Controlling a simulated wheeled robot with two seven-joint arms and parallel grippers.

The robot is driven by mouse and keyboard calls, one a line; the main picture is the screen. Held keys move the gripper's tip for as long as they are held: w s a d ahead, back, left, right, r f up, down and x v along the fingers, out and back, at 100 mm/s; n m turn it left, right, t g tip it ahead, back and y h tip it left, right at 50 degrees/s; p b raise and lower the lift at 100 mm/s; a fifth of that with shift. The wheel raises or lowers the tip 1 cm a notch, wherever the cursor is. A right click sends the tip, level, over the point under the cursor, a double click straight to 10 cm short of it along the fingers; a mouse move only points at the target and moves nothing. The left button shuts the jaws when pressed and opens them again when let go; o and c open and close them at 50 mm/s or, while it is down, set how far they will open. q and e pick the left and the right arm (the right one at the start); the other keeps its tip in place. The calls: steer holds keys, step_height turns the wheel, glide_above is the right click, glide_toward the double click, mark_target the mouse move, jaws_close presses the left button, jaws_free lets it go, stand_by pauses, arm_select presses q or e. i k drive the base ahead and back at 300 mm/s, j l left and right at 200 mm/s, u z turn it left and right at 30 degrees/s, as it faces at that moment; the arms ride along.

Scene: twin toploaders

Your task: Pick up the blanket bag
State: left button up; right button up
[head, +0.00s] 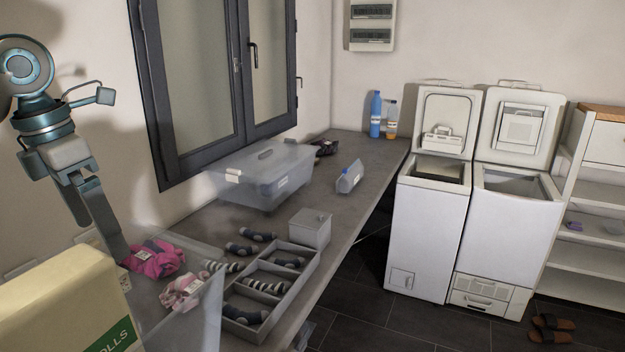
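No thing in the head view is plainly a blanket bag. A dark crumpled item (326,147) lies farther back, partly hidden by a clear bin. My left gripper (106,232) points down at the left, above the near end of the counter. It is seen from the side, so its opening does not show. My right gripper is out of view.
A clear lidded bin (262,190) stands below the window. A grey divided tray (295,277) with socks, a small grey box (310,229), pink clothes (153,259) and a cream box (62,305) crowd the near counter. Two open toploaders (428,240) (508,235) stand right.

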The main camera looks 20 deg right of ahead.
mark_target(345, 182)
steer(key=z, duration=0.9)
